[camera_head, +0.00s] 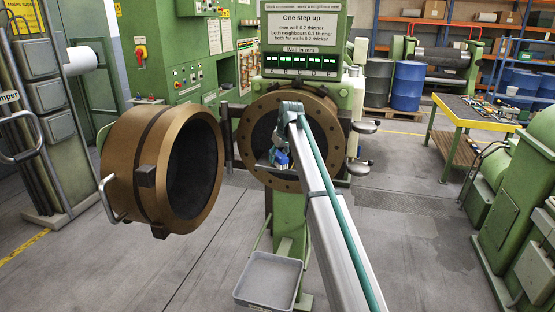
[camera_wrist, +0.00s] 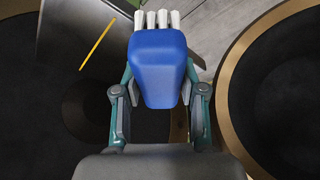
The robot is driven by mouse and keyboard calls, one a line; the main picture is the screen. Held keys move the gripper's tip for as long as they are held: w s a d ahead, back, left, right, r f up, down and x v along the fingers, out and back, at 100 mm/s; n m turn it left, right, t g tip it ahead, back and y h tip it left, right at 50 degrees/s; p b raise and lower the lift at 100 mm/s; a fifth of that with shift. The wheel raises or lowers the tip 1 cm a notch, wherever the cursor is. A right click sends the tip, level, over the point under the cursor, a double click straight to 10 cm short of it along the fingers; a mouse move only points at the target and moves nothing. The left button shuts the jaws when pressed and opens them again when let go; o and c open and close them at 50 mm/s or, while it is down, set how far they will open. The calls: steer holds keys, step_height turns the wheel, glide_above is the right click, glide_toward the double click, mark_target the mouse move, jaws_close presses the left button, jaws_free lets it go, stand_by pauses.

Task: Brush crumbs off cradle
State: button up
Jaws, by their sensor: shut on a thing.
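My gripper (camera_wrist: 158,108) is shut on a brush (camera_wrist: 160,65) with a blue block-shaped body and several white bristle tufts. The tufts point toward the top of the wrist view, and no contact with a surface can be made out. In the head view the blue brush (camera_head: 280,159) is small, in front of the dark opening of the bronze flange ring (camera_head: 249,160) on the green machine. My arm hides part of that ring. I cannot make out a cradle or crumbs for certain in either view.
A bronze cylindrical head (camera_head: 125,165) with a handle stands swung open left of the ring. A grey tray (camera_head: 269,281) sits low in front of the machine. A workbench (camera_head: 475,112) and blue drums (camera_head: 408,86) stand to the right. Grey floor between is clear.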

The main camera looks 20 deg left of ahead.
steer(key=shift+w+r, duration=0.2)
steer(key=shift+r, duration=0.3)
steer(key=shift+w+r, duration=0.15)
steer(key=shift+r, duration=0.3)
steer(key=shift+r+p, duration=0.9)
steer(key=shift+r, duration=1.35)
steer(key=shift+d, duration=0.1)
